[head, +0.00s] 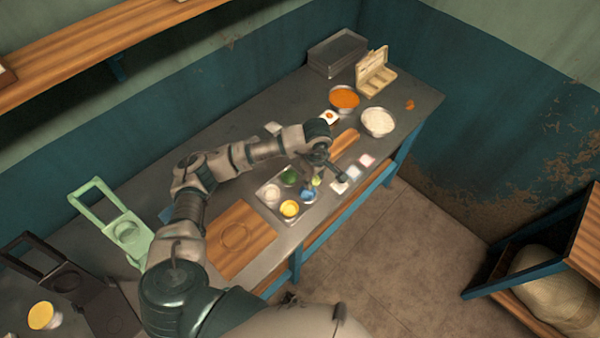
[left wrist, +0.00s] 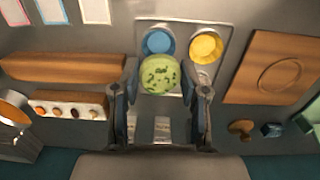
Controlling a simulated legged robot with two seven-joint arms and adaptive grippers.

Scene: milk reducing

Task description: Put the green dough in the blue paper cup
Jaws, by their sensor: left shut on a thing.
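The green dough (left wrist: 160,75) is a pale green ball with dark green flecks. My left gripper (left wrist: 161,92) is shut on it, one finger at each side. In the head view the dough (head: 316,181) shows as a small light green spot at my left gripper (head: 314,177). The blue paper cup (head: 308,196) stands in a metal tray, just below the dough in the head view. In the left wrist view the blue cup (left wrist: 159,42) lies just beyond the dough, its near edge partly covered by it. My right gripper is not in view.
The tray (left wrist: 180,23) also holds a yellow cup (head: 290,208), a white cup (head: 272,193) and a dark green cup (head: 290,176). A wooden board (head: 240,238) lies left of it. Small coloured cards (head: 353,172) lie right. Bowls (head: 378,122) stand farther back.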

